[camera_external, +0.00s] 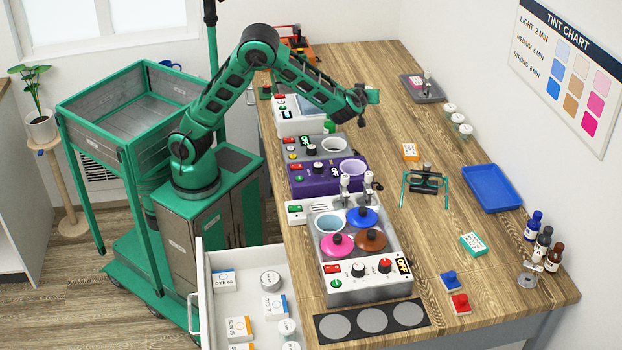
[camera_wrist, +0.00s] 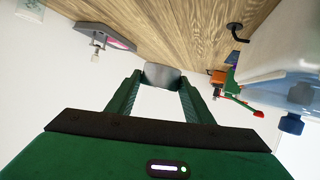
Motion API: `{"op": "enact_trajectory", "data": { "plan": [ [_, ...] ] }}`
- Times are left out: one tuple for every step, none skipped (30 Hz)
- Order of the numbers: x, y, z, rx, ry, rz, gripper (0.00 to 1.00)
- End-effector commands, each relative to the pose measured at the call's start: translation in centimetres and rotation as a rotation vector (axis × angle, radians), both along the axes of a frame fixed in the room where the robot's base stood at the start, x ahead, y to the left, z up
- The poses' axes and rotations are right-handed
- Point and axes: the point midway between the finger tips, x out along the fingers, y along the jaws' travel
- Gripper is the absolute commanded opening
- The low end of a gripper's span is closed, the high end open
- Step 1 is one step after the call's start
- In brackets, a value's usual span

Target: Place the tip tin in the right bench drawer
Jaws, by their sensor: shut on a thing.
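My gripper (camera_external: 364,97) is raised over the far part of the bench, well away from the open drawer. In the wrist view, its green fingers (camera_wrist: 160,100) are shut on a smooth grey metal thing at their tips, which looks like the tip tin (camera_wrist: 163,75). No label shows on it. In the external view it is too small to make out clearly. An open white bench drawer (camera_external: 205,300) sticks out at the lower left.
The wooden bench (camera_external: 385,60) carries a row of machines, including a purple one (camera_external: 310,178) and a wax warmer (camera_external: 368,290) with coloured lids, between my gripper and the drawer. A blue tray (camera_external: 491,188) and bottles (camera_external: 533,225) are at the right. The drawer's middle has some free floor.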

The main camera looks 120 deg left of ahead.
Motion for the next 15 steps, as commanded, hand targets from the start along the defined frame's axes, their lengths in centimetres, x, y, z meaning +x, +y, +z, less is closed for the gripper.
{"op": "enact_trajectory", "data": {
  "plan": [
    [-0.1,0.0,-0.9,-0.002,0.004,0.000,0.24],
    [-0.1,0.0,-1.4,-0.002,0.005,0.000,0.24],
    [-0.1,0.0,-2.1,-0.002,0.005,0.000,0.24],
    [-0.1,0.0,-2.7,-0.002,0.005,0.001,0.24],
    [-0.1,0.0,-3.2,-0.002,0.005,0.000,0.24],
    [-0.1,0.0,-3.9,-0.002,0.004,0.000,0.24],
    [-0.1,0.0,-4.3,-0.001,0.005,-0.001,0.24],
    [-0.1,0.0,-4.7,-0.001,0.004,0.000,0.24],
    [-0.1,0.0,-5.2,-0.001,0.004,0.001,0.24],
    [-0.1,0.0,-5.4,0.000,0.003,0.001,0.24],
    [-0.1,0.0,-5.6,0.000,0.003,0.001,0.24],
    [-0.1,0.0,-5.8,0.000,0.002,0.000,0.24],
    [-0.1,0.0,-6.0,0.000,0.002,0.000,0.24],
    [-0.1,0.0,-6.1,0.000,0.002,0.000,0.24],
    [-0.1,0.0,-6.4,0.000,0.002,0.000,0.24]
  ]
}}
